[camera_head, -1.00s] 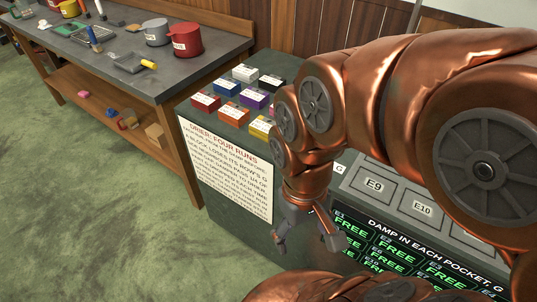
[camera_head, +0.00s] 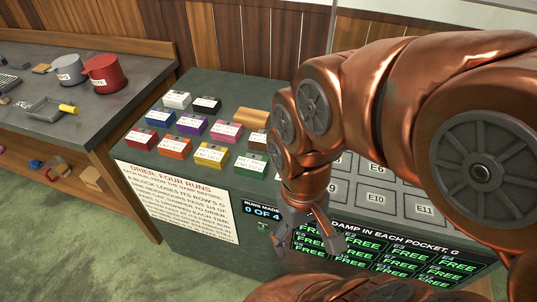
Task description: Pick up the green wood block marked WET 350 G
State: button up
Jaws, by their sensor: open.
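The green block (camera_head: 250,164) sits on the dark machine top at the front right end of the block rows, left of my arm. It carries a white label too small to read. My gripper (camera_head: 308,248) hangs open and empty in front of the machine, lower and to the right of the green block in the picture. It is apart from the block, and nothing shows between its fingers.
Several other labelled blocks stand close by, including yellow (camera_head: 211,154), magenta (camera_head: 226,130) and orange (camera_head: 175,146). Numbered pockets (camera_head: 376,198) lie to the right, partly behind my arm. A workbench (camera_head: 60,130) with red pot (camera_head: 101,73) stands left.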

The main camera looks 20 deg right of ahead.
aim_at(254, 166)
jog(key=z, duration=0.05)
jog(key=k, duration=0.85)
jog(key=u, duration=0.6)
jog(key=i, duration=0.4)
